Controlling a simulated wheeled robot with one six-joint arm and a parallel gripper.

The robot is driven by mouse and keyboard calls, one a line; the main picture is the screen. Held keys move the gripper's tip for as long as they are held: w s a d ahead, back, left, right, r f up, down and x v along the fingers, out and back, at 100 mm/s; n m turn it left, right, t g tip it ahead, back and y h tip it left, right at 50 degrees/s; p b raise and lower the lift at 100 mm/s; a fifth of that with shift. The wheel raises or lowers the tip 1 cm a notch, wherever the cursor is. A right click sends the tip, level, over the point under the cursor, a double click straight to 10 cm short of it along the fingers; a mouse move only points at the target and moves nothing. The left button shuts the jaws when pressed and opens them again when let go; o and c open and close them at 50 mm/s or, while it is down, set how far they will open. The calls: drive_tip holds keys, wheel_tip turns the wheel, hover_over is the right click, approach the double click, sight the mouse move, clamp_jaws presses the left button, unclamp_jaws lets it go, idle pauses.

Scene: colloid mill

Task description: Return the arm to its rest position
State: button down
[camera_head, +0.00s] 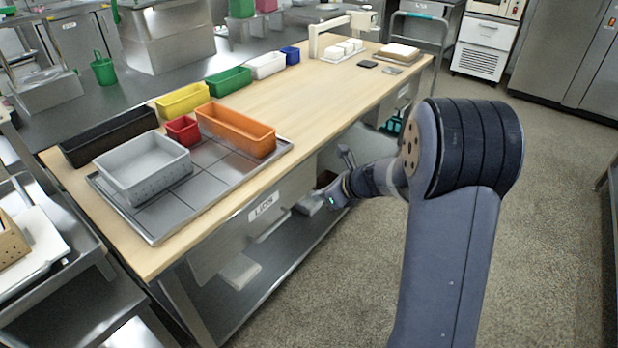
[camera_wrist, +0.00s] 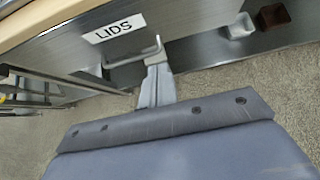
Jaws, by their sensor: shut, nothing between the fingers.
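My arm reaches from the right toward the front of the wooden-topped bench (camera_head: 330,100). My gripper (camera_head: 308,204) is low beside the bench front, right of the drawer marked LIDS (camera_head: 232,240). In the wrist view my gripper (camera_wrist: 156,84) is shut and holds nothing. Its fingers are close to the LIDS drawer's handle (camera_wrist: 135,58); I cannot tell whether they touch it. The LIDS drawer front (camera_wrist: 75,52) also shows there and looks closed. In the head view the handle (camera_head: 270,230) lies left of my gripper.
A metal tray (camera_head: 155,225) on the bench bears grey, red and orange bins. More bins line the back edge. Right of the LIDS drawer are a small white container (camera_wrist: 240,28) and a dark red one (camera_wrist: 271,17). The floor (camera_head: 350,285) at right is clear.

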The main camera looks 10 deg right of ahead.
idle(0.3)
drive_tip(key=b, duration=0.1)
approach(283, 197)
drive_tip(key=shift+x, duration=2.95)
drive_tip(key=shift+s+r, duration=0.1)
drive_tip(key=shift+r, duration=0.05)
